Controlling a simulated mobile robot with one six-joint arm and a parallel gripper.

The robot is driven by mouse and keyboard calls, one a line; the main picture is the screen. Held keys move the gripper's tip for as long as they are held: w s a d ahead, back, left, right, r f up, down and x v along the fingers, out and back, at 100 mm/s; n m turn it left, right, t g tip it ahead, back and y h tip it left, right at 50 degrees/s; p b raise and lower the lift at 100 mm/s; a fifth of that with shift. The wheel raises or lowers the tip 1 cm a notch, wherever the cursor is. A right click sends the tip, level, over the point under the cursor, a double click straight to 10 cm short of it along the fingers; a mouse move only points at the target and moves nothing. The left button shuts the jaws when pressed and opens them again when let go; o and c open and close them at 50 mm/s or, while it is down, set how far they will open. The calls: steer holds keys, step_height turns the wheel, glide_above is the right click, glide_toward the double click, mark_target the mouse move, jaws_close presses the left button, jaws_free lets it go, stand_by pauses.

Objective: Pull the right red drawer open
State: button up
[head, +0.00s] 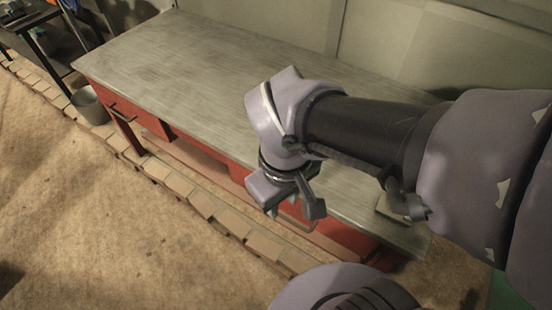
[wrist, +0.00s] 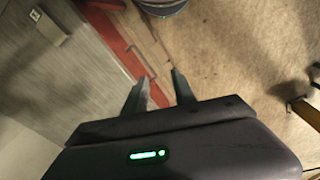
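The right red drawer (head: 345,238) is in the front of a grey-topped workbench (head: 215,75), under its right end. My gripper and arm hide much of its front in the head view, so I cannot tell whether it is fully shut. My gripper (head: 287,207) points down at the bench's front edge, close to the drawer front. In the wrist view my gripper (wrist: 160,84) is open, its two fingers apart with nothing between them. The red front (wrist: 122,42) shows ahead of the fingers there; contact with the handle cannot be made out.
A left red drawer (head: 138,116) with a dark handle sits at the bench's other end. A small grey block (head: 393,210) lies on the right of the benchtop. A bucket (head: 90,106) stands by the left end. Bricks (head: 205,203) line the floor before the bench; open ground lies beyond.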

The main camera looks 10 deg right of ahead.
steer(key=a+f+n+g+h, duration=0.3)
steer(key=f+n+h, duration=0.3)
steer(key=f+n, duration=0.4)
steer(key=n+t+h+p, duration=0.2)
steer(key=n+t+h, duration=0.3)
steer(key=n+t, duration=1.6)
glide_toward(287, 219)
steer(key=w+d+r+n+g+b, duration=0.1)
steer(key=w+n+g, duration=0.1)
steer(key=n, duration=0.1)
steer(key=w+d+r+n+g+b, duration=0.1)
steer(key=w+d+n+g, duration=0.1)
steer(key=w+n+g, duration=0.1)
steer(key=w+d+n+g+b, duration=0.1)
steer(key=w+d+n+g, duration=0.1)
steer(key=w, duration=0.1)
steer(key=shift+r+n+g, duration=0.4)
steer(key=shift+a, duration=0.1)
jaws_close()
